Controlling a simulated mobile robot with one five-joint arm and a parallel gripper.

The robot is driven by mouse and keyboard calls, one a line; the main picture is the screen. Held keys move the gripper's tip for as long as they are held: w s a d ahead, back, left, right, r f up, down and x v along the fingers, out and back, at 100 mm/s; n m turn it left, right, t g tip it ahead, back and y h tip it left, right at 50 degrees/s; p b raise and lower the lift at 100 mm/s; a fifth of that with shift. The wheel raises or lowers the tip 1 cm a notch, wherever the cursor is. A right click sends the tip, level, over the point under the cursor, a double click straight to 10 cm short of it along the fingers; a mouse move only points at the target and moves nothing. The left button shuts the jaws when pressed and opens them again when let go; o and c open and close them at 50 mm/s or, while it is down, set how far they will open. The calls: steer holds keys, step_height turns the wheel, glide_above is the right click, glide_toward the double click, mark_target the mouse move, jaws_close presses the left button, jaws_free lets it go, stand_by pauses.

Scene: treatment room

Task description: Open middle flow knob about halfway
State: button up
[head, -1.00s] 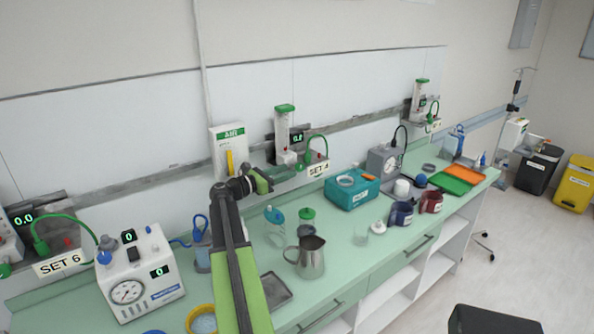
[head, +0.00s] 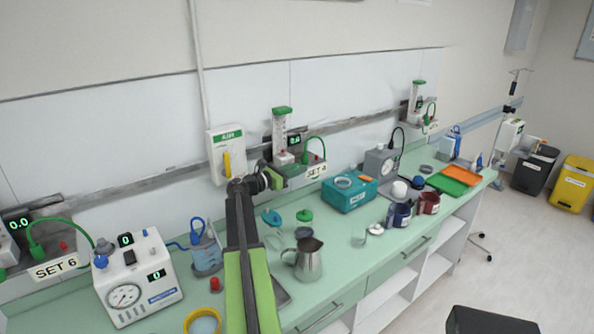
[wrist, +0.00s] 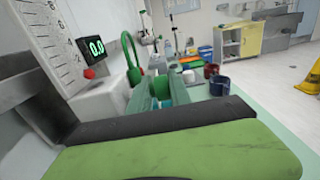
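The middle flow meter (head: 281,133) is a clear upright tube with a green cap, mounted on the wall rail above the SET 4 label (head: 316,171). Its small display (head: 295,140) reads 0.0 in the wrist view (wrist: 96,47). A red button-like part (wrist: 89,73) sits below the display, and a green hose (wrist: 131,62) loops beside it. My gripper (head: 274,179) is at the lower left of this unit, very close to it. I cannot make out the flow knob; my gripper probably covers it. Whether the fingers touch or hold it is unclear.
The AIR box (head: 227,155) hangs just left of my gripper. Below on the green counter stand a metal jug (head: 308,262), a teal box (head: 349,192) and a gauge device (head: 136,282). Another flow meter (head: 417,103) is farther right on the rail.

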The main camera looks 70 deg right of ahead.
steer(key=shift+f+h+b, duration=0.3)
steer(key=shift+f+b, duration=0.15)
steer(key=shift+b, duration=0.7)
jaws_close()
steer(key=shift+g+h+b, duration=0.3)
steer(key=shift+b, duration=0.15)
steer(key=shift+s+a+r, duration=0.1)
steer(key=shift+r, duration=0.35)
steer(key=o, duration=0.9)
jaws_free()
steer(key=shift+c, duration=0.2)
steer(key=b+v, duration=0.2)
steer(key=v, duration=1.5)
steer(key=shift+a+f, duration=0.2)
steer(key=shift+f, duration=0.05)
